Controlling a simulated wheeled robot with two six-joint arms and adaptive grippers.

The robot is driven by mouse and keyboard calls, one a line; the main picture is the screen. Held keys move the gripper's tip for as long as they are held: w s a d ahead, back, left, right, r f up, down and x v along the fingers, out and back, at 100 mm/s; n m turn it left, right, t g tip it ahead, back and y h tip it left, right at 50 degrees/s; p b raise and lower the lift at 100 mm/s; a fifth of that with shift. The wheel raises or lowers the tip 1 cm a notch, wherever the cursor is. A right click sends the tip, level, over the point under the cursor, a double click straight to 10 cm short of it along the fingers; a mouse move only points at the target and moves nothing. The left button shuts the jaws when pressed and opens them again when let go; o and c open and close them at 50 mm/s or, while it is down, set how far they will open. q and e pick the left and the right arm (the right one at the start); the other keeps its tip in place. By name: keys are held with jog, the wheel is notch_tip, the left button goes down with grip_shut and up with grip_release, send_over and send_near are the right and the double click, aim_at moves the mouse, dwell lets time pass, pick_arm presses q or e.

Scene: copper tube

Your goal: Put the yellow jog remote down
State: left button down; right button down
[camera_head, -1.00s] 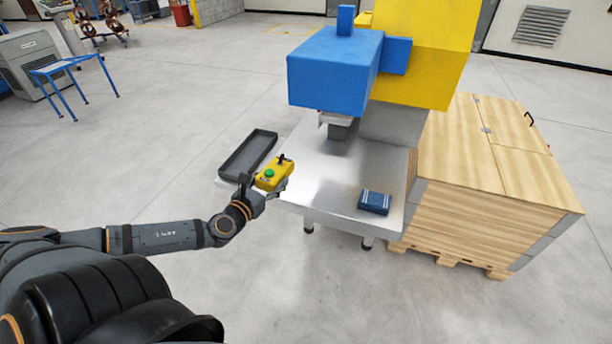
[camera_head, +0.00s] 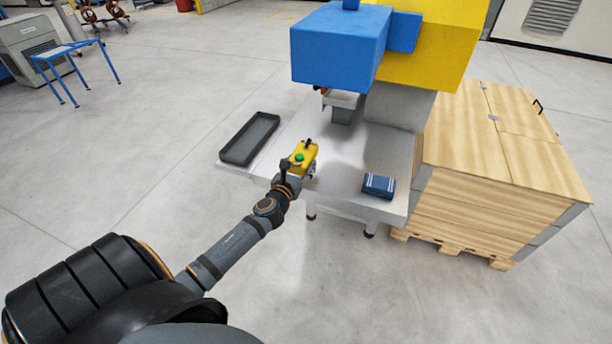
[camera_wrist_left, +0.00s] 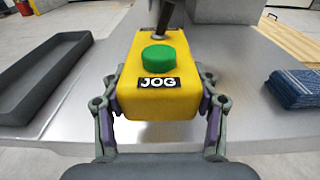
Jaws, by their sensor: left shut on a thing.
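The yellow jog remote (camera_head: 303,155) has a green button, a dark lever and a JOG label. It fills the middle of the left wrist view (camera_wrist_left: 155,90). My left gripper (camera_head: 298,172) is shut on it, with one finger on each side; the gripper also shows in the left wrist view (camera_wrist_left: 160,112). The remote is over the front part of the steel machine table (camera_head: 338,185). I cannot tell whether its underside touches the table. My right gripper is in no view.
A dark grey tray (camera_head: 232,153) lies left of the remote. A folded blue cloth (camera_head: 379,185) lies to its right. The blue and yellow press (camera_head: 338,45) overhangs the table's back. A wooden crate (camera_head: 480,215) stands at the right. Bare table lies between remote and cloth.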

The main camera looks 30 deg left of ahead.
pick_arm(q)
jog(key=shift+w+d+f+b, duration=0.2)
jog(key=shift+w+f, duration=0.3)
jog(key=shift+f, duration=0.15)
jog(key=shift+w+d+f+b, duration=0.15)
jog(key=shift+w+f, duration=0.35)
jog(key=shift+f, duration=0.1)
notch_tip(320, 180, down, 3)
jog(key=shift+d+b, duration=0.1)
jog(key=shift+b, duration=1)
jog(key=shift+f, duration=0.15)
jog(key=shift+w, duration=0.15)
jog(key=shift+f, duration=0.1)
jog(key=shift+c, duration=1.8)
grip_release()
